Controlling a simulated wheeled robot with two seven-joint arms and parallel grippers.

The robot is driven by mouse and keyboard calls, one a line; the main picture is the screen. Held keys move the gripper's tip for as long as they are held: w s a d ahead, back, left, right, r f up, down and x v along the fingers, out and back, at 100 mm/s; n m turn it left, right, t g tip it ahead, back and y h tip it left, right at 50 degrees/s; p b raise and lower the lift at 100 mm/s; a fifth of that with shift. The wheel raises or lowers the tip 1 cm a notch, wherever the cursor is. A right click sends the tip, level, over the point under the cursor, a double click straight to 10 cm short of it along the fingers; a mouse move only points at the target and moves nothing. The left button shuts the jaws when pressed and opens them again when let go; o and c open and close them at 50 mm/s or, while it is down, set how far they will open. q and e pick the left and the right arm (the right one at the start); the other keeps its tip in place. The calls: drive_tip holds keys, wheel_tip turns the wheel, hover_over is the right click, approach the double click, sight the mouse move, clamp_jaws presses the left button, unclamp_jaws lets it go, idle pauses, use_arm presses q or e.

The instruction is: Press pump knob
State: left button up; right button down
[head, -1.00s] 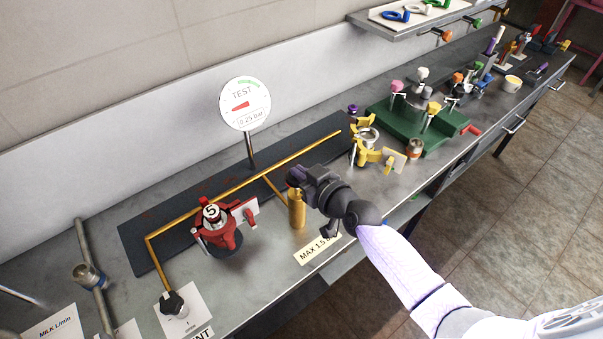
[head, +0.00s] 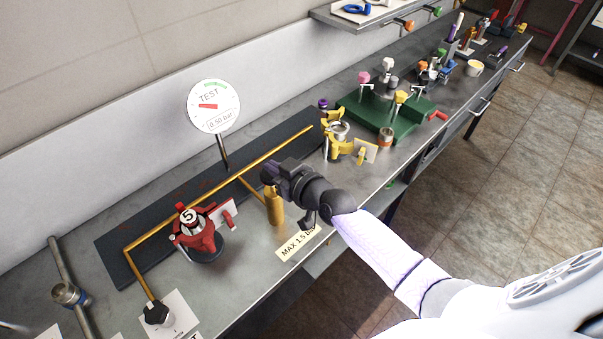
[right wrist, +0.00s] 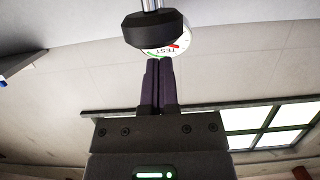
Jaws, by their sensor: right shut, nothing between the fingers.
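The pump is an upright gold cylinder (head: 275,207) near the bench's front edge in the head view, joined to a gold pipe (head: 210,197). My right gripper (head: 267,172) is shut and empty, right above the pump, and hides its top. In the right wrist view, a black pump knob (right wrist: 155,31) on a metal rod is just beyond the shut fingertips (right wrist: 153,62). I cannot tell whether they touch. The round TEST gauge (head: 214,106) behind reads 0.50 bar. My left gripper is not in view.
A red clamp-like fitting (head: 195,238) marked 5 stands left of the pump. A MAX 1.5 label (head: 297,243) lies in front. Yellow fittings (head: 340,147) and a green fixture (head: 414,120) stand to the right. A black valve knob (head: 156,313) is at lower left.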

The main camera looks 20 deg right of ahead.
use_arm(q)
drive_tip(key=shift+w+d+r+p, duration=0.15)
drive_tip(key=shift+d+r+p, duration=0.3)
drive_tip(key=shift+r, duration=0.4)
use_arm(e)
drive_tip(key=v, duration=1)
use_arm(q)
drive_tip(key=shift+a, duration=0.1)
use_arm(e)
drive_tip(key=shift+f, duration=0.15)
